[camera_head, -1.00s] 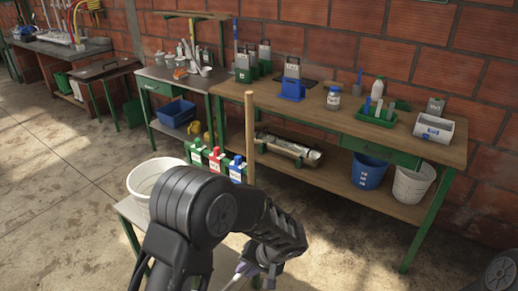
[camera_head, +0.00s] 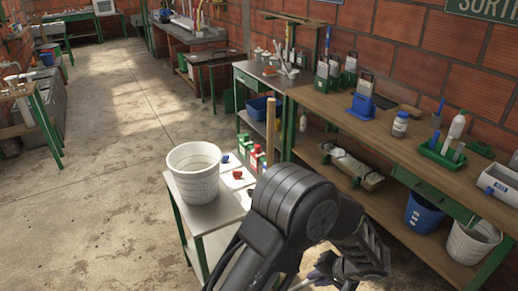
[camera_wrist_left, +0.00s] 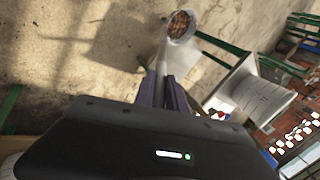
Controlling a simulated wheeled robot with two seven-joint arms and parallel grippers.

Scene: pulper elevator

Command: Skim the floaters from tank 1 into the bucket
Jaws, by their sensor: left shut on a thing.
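My left gripper (camera_head: 314,279) is at the bottom of the head view, mostly hidden by my own arm. In the left wrist view its purple fingers (camera_wrist_left: 168,92) are shut on the pale handle of a skimmer. The skimmer's round white bowl (camera_wrist_left: 181,26) is out ahead of the fingers, above the floor, with small brown pieces (camera_wrist_left: 180,23) in it. A white bucket (camera_head: 193,178) stands upright on a small table in the head view, left of my arm. It also shows to the right in the wrist view (camera_wrist_left: 262,97). I cannot identify tank 1. My right gripper is out of view.
The bucket's small table (camera_head: 216,228) has green legs; red and blue items lie beside the bucket. A wooden pole (camera_head: 271,125) stands behind it. A long workbench (camera_head: 372,133) with bottles and a green tray (camera_head: 441,153) runs along the brick wall. The floor at left is clear.

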